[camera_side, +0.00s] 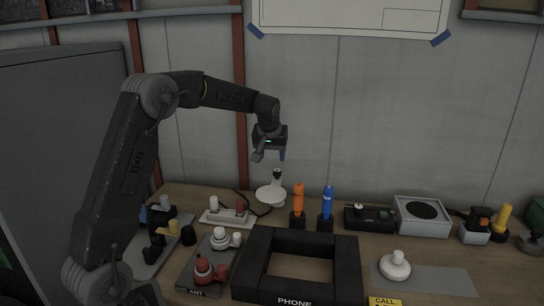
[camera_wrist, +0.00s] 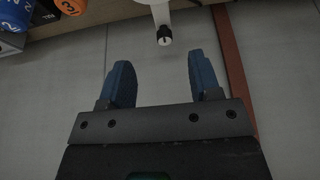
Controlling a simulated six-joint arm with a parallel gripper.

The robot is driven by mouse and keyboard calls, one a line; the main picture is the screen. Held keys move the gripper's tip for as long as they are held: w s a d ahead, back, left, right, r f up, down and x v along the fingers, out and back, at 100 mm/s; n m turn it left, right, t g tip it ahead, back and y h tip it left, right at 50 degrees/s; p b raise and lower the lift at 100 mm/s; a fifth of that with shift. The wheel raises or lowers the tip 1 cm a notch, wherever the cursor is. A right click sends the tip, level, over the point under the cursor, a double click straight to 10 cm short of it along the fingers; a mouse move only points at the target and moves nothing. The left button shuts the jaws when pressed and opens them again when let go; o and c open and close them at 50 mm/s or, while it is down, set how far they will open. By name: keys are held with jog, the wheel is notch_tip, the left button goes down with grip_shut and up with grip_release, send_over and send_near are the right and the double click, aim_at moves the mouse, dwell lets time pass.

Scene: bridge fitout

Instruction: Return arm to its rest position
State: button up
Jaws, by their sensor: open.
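My gripper (camera_side: 270,156) hangs in the air above the back of the desk in the side view, pointing down. In the wrist view, its two blue fingers (camera_wrist: 160,82) stand apart with nothing between them. Below it in the side view is a small white lamp-like item (camera_side: 271,194) with a round base and a black tip. The same item's black-tipped white stem (camera_wrist: 163,32) shows beyond the fingers in the wrist view, apart from them.
An orange cylinder (camera_side: 298,199) and a blue cylinder (camera_side: 327,202) stand upright in black holders on the desk. A black square frame marked PHONE (camera_side: 298,240) lies in front. White and red knobbed controls (camera_side: 209,272) sit to the left. The wall (camera_side: 310,100) is behind.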

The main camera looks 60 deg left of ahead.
jog(key=s+d+r+m+t+h, duration=0.1)
jog(key=s+d+r+m, duration=0.1)
jog(key=s+d+r, duration=0.35)
jog(key=s+d+r+m+t, duration=0.1)
jog(key=s+d+r+m, duration=0.15)
jog(key=s+d, duration=0.65)
jog(key=s+d+f+m+h, duration=0.2)
jog(key=s+d+f+m, duration=0.1)
jog(key=s+d, duration=0.9)
jog(key=s+m, duration=0.1)
jog(key=s, duration=0.2)
jog(key=shift+f+m+t, duration=0.15)
jog(key=shift+m+t, duration=0.15)
jog(key=shift+m, duration=0.05)
